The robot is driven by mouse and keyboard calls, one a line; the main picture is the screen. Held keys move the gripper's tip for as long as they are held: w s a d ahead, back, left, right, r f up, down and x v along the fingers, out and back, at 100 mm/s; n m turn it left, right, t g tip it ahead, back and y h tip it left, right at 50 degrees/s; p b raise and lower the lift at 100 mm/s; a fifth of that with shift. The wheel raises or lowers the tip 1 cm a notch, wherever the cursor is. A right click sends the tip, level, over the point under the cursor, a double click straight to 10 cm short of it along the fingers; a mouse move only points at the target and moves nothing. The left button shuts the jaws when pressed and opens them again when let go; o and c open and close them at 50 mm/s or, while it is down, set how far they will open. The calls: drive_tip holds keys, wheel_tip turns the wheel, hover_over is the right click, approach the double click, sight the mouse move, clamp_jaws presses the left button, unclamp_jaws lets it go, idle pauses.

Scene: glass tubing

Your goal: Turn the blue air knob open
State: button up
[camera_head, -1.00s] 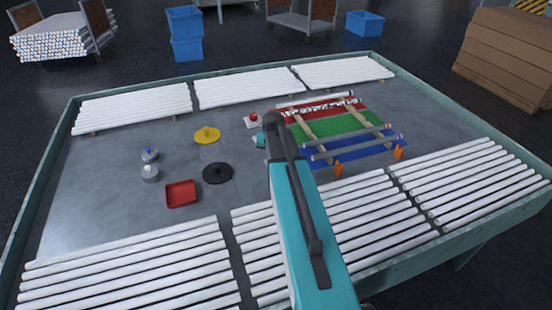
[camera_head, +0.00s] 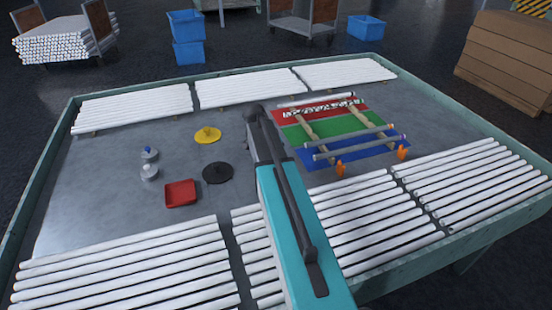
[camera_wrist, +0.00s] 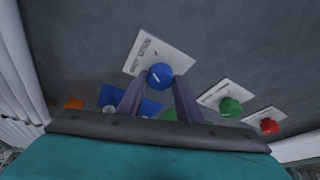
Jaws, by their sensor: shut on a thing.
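In the wrist view the blue knob (camera_wrist: 159,74) sits on a white plate (camera_wrist: 172,51) with dark lettering. A small light mark shows on the knob's face. My gripper (camera_wrist: 161,79) has one finger on each side of the blue knob and is shut on it. In the head view my own arm hides the gripper and the blue knob.
A green knob (camera_wrist: 230,106) and a red knob (camera_wrist: 268,126) stand on white plates to the right in the wrist view. The head view shows a red tray (camera_head: 181,193), a black disc (camera_head: 217,173), a yellow disc (camera_head: 207,135) and racks of white tubes (camera_head: 130,265).

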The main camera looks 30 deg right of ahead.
drive_tip(key=shift+w+m+g, duration=0.15)
drive_tip(key=shift+m+g, duration=0.25)
drive_tip(key=shift+m, duration=0.6)
drive_tip(key=shift+a+b, duration=0.1)
drive_tip(key=shift+b, duration=0.2)
drive_tip(key=o, duration=1)
drive_tip(key=shift+o, duration=0.2)
drive_tip(key=shift+r, duration=0.15)
drive_tip(key=b+v, duration=0.1)
drive_tip(key=v, duration=1.2)
drive_tip(key=shift+r+b, duration=0.3)
drive_tip(key=shift+b, duration=0.1)
